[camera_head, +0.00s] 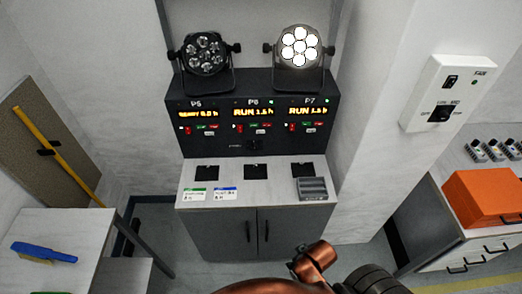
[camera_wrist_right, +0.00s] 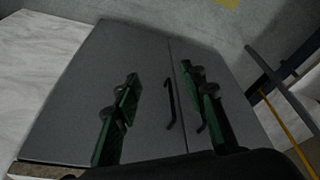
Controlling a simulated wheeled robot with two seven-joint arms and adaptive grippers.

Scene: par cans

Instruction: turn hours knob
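A small dark knob (camera_head: 254,146) sits low in the middle of the black control panel (camera_head: 210,146), with a small label at its left too blurred to read surely. Its pointer direction is too small to tell. The panel has displays P5, P6 and P7; P5 seems to read READY 0.0 h, P6 and P7 RUN with about 1.5 h. My right gripper (camera_wrist_right: 160,72) is open and empty in the right wrist view, in front of the grey cabinet doors (camera_wrist_right: 75,110). In the head view only my copper arm links show at the bottom. My left gripper is out of view.
Two par cans stand on the panel, the left dark (camera_head: 205,55), the right lit (camera_head: 299,46). A grey block (camera_head: 312,188) and cards lie on the worktop (camera_head: 270,185). A wall switch box (camera_head: 445,95) and orange box (camera_head: 484,198) are right, a blue brush (camera_head: 43,252) left.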

